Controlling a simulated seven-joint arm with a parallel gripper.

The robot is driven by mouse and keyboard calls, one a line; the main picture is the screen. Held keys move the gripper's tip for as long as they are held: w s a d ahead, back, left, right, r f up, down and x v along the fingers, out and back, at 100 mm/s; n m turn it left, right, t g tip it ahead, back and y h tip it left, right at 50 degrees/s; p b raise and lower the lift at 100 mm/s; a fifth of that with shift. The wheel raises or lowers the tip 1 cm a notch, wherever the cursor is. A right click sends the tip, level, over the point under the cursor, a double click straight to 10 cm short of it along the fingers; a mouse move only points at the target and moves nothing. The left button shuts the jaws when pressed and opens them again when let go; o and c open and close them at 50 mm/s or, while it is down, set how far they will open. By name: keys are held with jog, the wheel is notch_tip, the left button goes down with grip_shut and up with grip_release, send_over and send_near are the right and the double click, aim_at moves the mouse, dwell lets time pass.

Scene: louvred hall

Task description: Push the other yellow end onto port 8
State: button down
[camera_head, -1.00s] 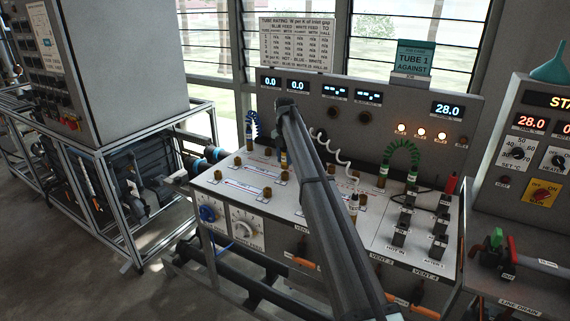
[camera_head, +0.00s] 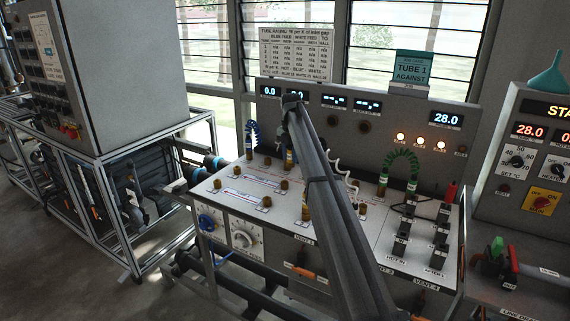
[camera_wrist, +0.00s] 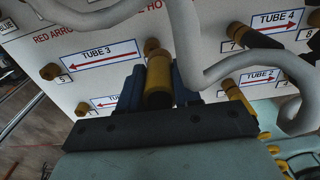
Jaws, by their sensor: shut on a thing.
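In the wrist view my gripper (camera_wrist: 160,92) is shut on a yellow end (camera_wrist: 159,72), a cylinder between its dark blue fingers. It is beside the TUBE 3 label, near a brass port (camera_wrist: 152,46). I cannot tell whether it touches that port. Port 8 (camera_wrist: 315,42) is at the right edge of the wrist view, partly cut off, beyond TUBE 4 and port 7 (camera_wrist: 238,36). A white hose (camera_wrist: 190,50) loops close to the wrist camera; its join to the held end is unclear.
A blue coiled hose (camera_head: 251,130) stands left of my arm. A green coiled hose (camera_head: 402,156) arches to the right, near black switches (camera_head: 402,235). The upright panel (camera_head: 400,105) rises behind. My arm covers the middle of the sloping board.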

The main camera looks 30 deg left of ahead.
jog(key=w+d+r+m, duration=0.1)
jog(key=w+d+r, duration=0.15)
jog(key=d, duration=0.65)
jog(key=w+d+r+m, duration=0.1)
jog(key=w+d, duration=0.3)
jog(key=d, duration=0.5)
jog(key=s+d+m, duration=0.3)
jog(key=s+d, duration=0.5)
jog(key=d, duration=0.4)
jog(key=shift+m, duration=0.4)
jog(key=shift+d, duration=0.1)
jog(key=shift+f, duration=3.65)
jog(key=shift+f, duration=0.1)
jog(key=shift+f, duration=0.35)
